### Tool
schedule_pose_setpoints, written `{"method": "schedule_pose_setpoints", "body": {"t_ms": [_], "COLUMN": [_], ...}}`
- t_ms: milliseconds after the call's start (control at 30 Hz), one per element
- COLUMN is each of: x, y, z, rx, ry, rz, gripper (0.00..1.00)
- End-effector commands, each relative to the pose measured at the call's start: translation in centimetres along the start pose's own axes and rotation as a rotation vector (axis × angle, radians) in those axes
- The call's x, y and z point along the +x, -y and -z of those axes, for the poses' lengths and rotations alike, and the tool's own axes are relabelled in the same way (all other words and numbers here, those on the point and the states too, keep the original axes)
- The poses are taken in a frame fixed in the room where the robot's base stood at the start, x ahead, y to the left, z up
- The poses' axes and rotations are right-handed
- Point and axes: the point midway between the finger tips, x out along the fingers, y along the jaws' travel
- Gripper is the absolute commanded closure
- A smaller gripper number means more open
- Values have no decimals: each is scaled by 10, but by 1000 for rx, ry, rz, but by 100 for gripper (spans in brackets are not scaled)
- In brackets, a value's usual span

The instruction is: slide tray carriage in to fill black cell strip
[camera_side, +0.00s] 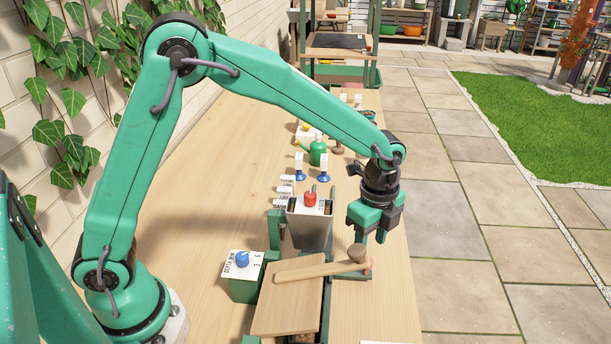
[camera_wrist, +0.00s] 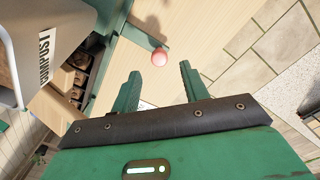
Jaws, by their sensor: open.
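My gripper (camera_side: 372,236) is open and empty, pointing down above the right side of the bench. In the wrist view its two green fingers (camera_wrist: 162,82) are spread apart. A pink ball knob (camera_wrist: 159,57) lies just beyond the fingertips, between their lines, not gripped. In the side view the knob (camera_side: 367,264) is just below the gripper, on the right end of a green carriage part (camera_side: 350,277). A row of brown-looking compartments (camera_wrist: 80,76) shows at the left of the wrist view, partly hidden; I cannot tell whether they are the black cell strip.
A green box (camera_side: 243,289) with a blue knob stands left.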

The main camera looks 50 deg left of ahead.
Motion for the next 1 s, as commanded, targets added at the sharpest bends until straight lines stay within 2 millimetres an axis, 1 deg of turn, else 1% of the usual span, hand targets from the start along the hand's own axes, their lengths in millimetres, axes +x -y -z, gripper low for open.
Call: {"method": "schedule_pose_setpoints", "body": {"t_ms": [33,100,300,767,867,1000], "x": [-7,-16,-29,-33,-40,-60], "y": [0,1,0,0,-1,-5], "z": [0,0,0,-1,-4,-11], "rx": [0,0,0,-6,-23,-73], "ry": [-1,-1,0,-2,-6,-19], "rz": [2,3,0,4,15,46], "gripper": [55,55,55,55,55,55]}}
